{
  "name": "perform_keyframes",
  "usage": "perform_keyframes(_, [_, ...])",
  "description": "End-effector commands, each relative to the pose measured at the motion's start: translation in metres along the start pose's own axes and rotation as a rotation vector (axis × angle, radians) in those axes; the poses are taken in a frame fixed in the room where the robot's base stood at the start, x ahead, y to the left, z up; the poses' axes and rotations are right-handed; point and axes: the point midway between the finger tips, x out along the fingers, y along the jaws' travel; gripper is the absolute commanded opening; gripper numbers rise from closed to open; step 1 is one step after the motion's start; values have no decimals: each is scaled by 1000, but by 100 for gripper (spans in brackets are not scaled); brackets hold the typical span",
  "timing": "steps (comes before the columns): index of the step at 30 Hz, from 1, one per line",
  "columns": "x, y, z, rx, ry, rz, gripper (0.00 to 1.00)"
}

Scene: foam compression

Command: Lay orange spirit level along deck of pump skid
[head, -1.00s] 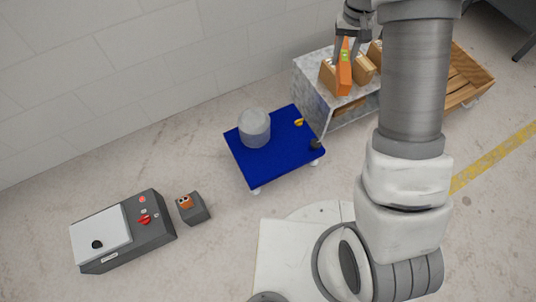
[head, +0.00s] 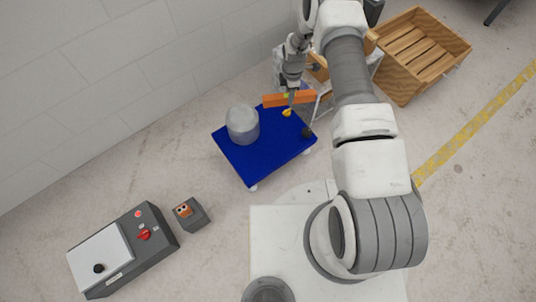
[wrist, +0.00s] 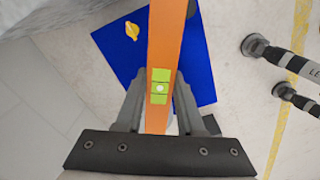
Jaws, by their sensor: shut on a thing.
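The orange spirit level (head: 303,97) is in my gripper (head: 291,91), lengthwise across the picture near the far edge of the pump skid. It also shows in the wrist view (wrist: 166,45), with green vials between the fingers of my gripper (wrist: 160,100). My gripper is shut on it near its middle. The pump skid's blue deck (head: 262,165) carries a grey cylinder (head: 242,124) and a small yellow part (head: 287,113). The level appears above the deck; I cannot tell the exact gap.
A black knob (head: 308,132) stands at the deck's right corner. A wooden crate (head: 432,22) is at the back right. A grey control box (head: 150,236) and a small dark box (head: 196,214) sit on the floor at left. The front of the deck is clear.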

Motion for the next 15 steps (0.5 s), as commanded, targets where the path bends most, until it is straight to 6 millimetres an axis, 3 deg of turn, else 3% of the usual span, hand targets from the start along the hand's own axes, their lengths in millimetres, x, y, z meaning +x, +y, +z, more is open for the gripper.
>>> perform_keyframes(1, [22, -5, -6, -85, 2, -4, 0])
perform_keyframes(6, [71, -15, -20, -331, 0, -2, 0])
perform_keyframes(15, [106, -33, -37, -474, 0, -3, 0])
